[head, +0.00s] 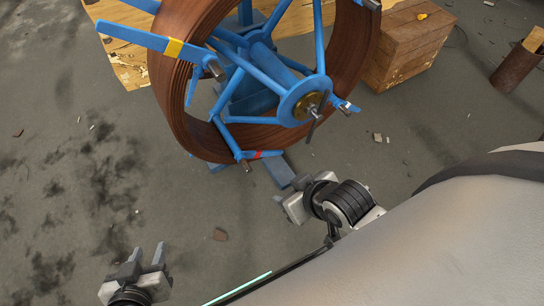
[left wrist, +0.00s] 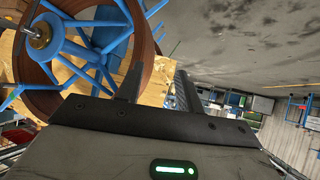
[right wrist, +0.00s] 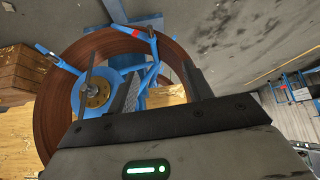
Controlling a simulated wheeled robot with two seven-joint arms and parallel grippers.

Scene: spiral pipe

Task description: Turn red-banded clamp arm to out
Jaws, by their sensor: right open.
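The red-banded clamp arm (head: 258,155) is a short blue bar at the lower end of a spoke on the blue spool frame (head: 262,85). In the head view it lies roughly level, across the spoke's end. It also shows in the right wrist view (right wrist: 132,37), ahead of the right fingers and towards the left one. My right gripper (head: 289,191) is open and empty, just below and right of the clamp arm and apart from it. My left gripper (head: 148,251) is open and empty, low on the left, well away from the spool.
A brown spiral pipe (head: 165,85) is coiled around the frame. The hub (head: 313,103) carries a metal crank. A wooden crate (head: 410,45) stands at upper right. The floor at left is mostly clear.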

